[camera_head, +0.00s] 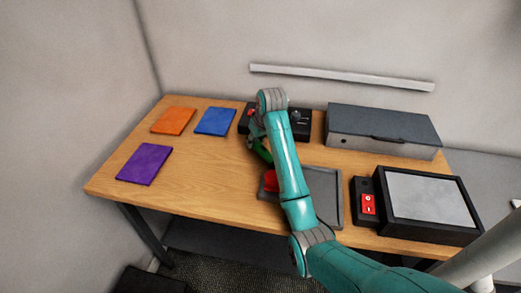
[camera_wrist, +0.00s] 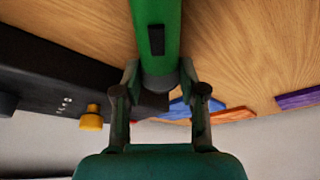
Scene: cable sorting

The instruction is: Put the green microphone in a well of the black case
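The green microphone (camera_head: 262,153) shows at the left of my arm, partly hidden by it, above the table. In the wrist view the green microphone (camera_wrist: 157,25) runs down from the top edge, with a dark slot on its side. My gripper (camera_wrist: 159,78) is shut on its near end, one finger on each side. In the head view my gripper (camera_head: 256,134) is just at the front left of the black case (camera_head: 302,128). The case is partly hidden by my arm. In the wrist view the black case (camera_wrist: 50,75) lies at the left, with a yellow piece on it.
A grey tray (camera_head: 329,188) with a red object (camera_head: 270,181) lies in front, partly behind my arm. A grey box (camera_head: 382,146) stands back right, and a black-framed panel (camera_head: 428,199) front right. Orange (camera_head: 174,120), blue (camera_head: 215,121) and purple (camera_head: 145,164) flat pieces lie left.

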